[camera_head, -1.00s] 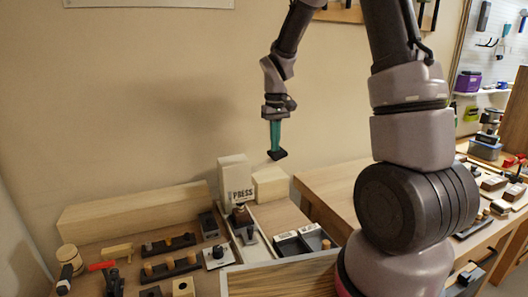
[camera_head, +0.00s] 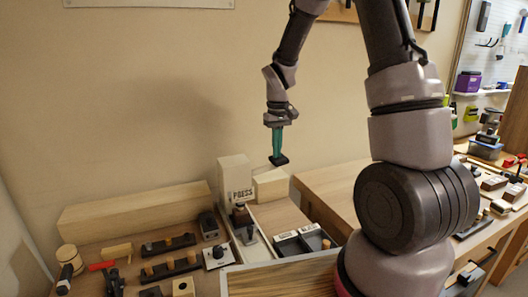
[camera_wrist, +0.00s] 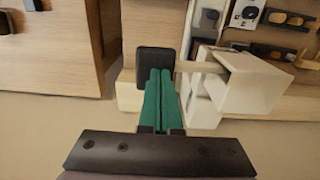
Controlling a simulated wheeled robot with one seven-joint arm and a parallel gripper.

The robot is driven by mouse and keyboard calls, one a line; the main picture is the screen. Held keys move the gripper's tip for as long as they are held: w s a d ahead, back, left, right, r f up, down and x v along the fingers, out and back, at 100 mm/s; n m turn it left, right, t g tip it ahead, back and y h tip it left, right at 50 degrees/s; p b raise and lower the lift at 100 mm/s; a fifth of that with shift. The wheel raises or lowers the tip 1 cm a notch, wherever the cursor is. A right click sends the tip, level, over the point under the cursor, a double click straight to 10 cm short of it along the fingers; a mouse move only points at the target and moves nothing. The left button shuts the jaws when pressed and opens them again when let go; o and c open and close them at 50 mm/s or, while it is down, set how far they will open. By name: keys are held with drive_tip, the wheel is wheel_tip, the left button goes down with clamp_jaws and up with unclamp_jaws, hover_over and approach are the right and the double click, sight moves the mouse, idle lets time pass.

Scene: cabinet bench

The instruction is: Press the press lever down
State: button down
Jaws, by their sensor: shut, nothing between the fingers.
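The press is a pale upright block (camera_head: 235,178) marked PRESS at the back of the bench. A dark, round-topped part (camera_head: 240,213) stands at its front. In the wrist view the pale block (camera_wrist: 252,84) is at the right, and a light bar (camera_wrist: 203,66) reaches from it towards my fingertips. The bar may be the press lever; I cannot tell its shape in the head view. My gripper (camera_head: 278,158), with green fingers and a dark tip, is shut and empty, pointing down above and right of the press. I cannot tell whether it touches the bar.
A pale box (camera_head: 271,185) sits right of the press. A tray with dark bins (camera_head: 300,241) lies in front. A long wooden block (camera_head: 135,212) and several small fixtures are on the left. The bare wall is behind my gripper.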

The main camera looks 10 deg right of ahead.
idle(0.4)
wheel_tip(320, 180, up, 8)
drive_tip(key=a, duration=0.1)
drive_tip(key=shift+s+a+r, duration=0.15)
drive_tip(key=shift+a, duration=0.1)
idle(0.4)
drive_tip(key=s+d+r+m+t+y, duration=0.1)
drive_tip(key=s+d+r+m+t, duration=0.2)
drive_tip(key=s+r, duration=0.5)
drive_tip(key=s+d+r+m+t+y, duration=0.1)
drive_tip(key=s+d+r+m+t, duration=0.1)
drive_tip(key=s+r, duration=0.6)
drive_tip(key=s+m+t, duration=0.1)
drive_tip(key=s+t, duration=0.1)
drive_tip(key=s, duration=0.3)
drive_tip(key=shift+d, duration=0.4)
